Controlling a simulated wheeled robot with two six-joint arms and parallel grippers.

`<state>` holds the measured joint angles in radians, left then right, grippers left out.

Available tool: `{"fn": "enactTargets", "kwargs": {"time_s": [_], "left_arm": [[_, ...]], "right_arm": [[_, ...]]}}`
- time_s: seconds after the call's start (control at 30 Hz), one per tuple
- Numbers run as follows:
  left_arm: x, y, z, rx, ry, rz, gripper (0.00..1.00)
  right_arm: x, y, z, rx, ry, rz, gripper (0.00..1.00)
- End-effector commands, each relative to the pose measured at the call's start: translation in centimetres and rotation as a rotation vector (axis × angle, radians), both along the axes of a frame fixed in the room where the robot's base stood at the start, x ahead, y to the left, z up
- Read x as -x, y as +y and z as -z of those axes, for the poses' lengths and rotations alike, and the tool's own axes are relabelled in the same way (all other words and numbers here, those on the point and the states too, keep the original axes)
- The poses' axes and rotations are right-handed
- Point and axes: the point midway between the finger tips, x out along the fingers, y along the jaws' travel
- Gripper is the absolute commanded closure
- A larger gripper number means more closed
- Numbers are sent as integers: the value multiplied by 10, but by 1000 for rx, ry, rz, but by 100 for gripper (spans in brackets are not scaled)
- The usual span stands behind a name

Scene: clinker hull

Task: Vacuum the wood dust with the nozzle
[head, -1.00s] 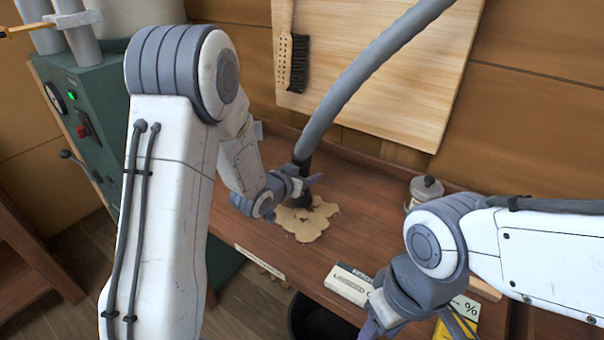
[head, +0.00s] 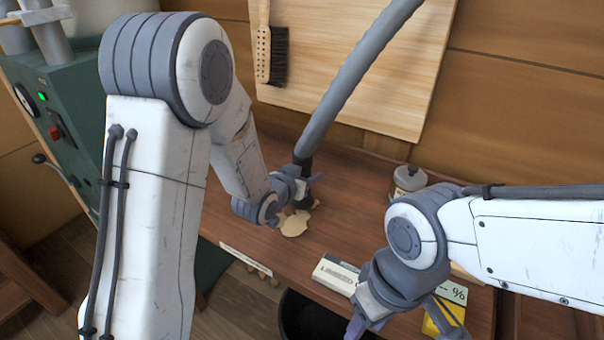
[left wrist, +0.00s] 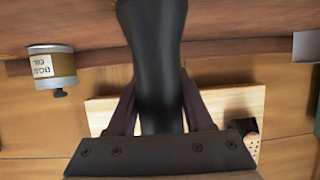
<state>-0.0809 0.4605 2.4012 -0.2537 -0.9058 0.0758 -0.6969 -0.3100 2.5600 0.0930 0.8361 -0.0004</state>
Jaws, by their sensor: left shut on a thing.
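The black nozzle (head: 304,187) hangs from a grey hose (head: 345,95) that comes down from the top of the head view. My left gripper (head: 297,181) is shut on the nozzle, which also fills the middle of the left wrist view (left wrist: 158,75). The nozzle's lower end is at the wood dust (head: 294,224), a pale tan patch on the brown bench. The gripper and nozzle hide part of the dust. My right gripper (head: 375,318) is at the lower right, over the bench's front edge; its fingers are partly cut off and its opening is unclear.
A white box (head: 337,275) and a yellow card (head: 445,318) lie near the bench's front edge. A lidded tin (head: 408,180) stands at the back. A brush (head: 272,50) hangs on a wooden board. A dark bin (head: 310,320) is below. A green machine (head: 65,120) stands left.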

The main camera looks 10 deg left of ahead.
Motion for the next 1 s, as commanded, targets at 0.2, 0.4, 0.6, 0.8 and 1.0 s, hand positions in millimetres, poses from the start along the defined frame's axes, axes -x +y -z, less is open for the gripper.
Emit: {"fn": "enactTargets", "kwargs": {"time_s": [0.2,0.4,0.6,0.8,1.0], "left_arm": [[4,-11,0,-1,-1,3,100],[7,-20,0,0,-1,1,100],[10,-28,0,1,-2,1,100],[11,-29,-1,0,-1,0,100],[11,-29,0,0,-1,0,100]], "right_arm": [[0,0,3,0,0,0,50],[0,0,6,0,0,0,50],[0,0,7,0,0,0,50],[0,0,8,0,0,0,50],[0,0,8,0,0,0,50]]}}
